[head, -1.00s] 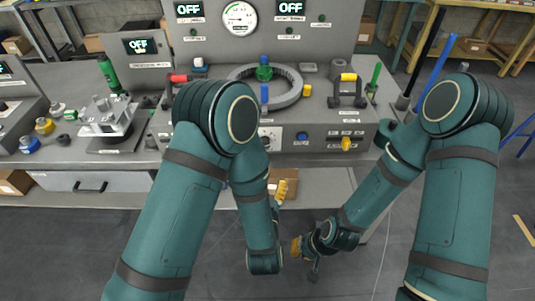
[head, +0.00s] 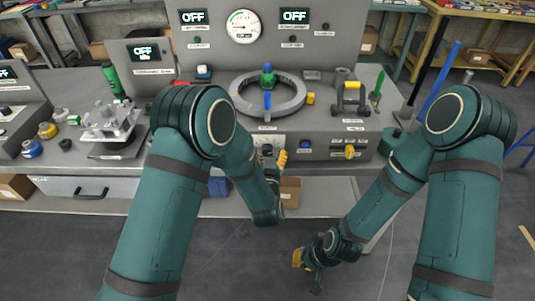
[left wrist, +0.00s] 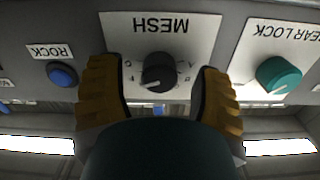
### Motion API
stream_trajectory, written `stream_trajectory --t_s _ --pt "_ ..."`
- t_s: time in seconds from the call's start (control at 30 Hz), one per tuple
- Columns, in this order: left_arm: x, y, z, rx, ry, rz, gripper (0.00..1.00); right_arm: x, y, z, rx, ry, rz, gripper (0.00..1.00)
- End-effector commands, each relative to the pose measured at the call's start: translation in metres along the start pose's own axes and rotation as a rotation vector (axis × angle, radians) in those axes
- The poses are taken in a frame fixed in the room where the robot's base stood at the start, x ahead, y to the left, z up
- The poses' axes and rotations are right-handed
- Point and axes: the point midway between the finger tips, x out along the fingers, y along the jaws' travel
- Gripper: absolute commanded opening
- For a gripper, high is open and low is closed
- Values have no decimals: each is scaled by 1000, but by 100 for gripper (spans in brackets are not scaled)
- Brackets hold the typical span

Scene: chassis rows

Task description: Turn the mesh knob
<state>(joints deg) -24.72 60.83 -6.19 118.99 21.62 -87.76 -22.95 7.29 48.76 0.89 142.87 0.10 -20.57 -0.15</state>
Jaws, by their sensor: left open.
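The mesh knob (left wrist: 159,73) is black with a pale pointer mark, on a white plate whose label MESH reads upside down in the left wrist view. Its pointer points to the lower left of that view. My left gripper (left wrist: 160,92) is open, its two yellow-padded fingers on either side of the knob, with a gap showing at each side.
A blue ROCK button (left wrist: 62,74) and a teal REAR LOCK knob (left wrist: 278,74) flank the mesh plate in the left wrist view. A yellow knob (head: 349,152) is further right on the panel. A grey ring (head: 294,105) lies on the bench top above.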

Motion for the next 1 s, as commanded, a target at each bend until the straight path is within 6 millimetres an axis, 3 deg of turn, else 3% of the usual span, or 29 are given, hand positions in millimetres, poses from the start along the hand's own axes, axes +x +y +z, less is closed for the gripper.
stream_trajectory --t_s 0.33,0.37,0.53,1.0 --pt "4 0 0 1 -1 1 66 0 0 0 0 0 0 0" --pt "4 0 0 1 -1 1 60 0 0 0 0 0 0 0" --pt "3 0 0 1 -1 1 1 0 0 0 0 0 0 0" --pt "3 0 1 -28 -3 0 0 0 0 0 0 0 0 0"
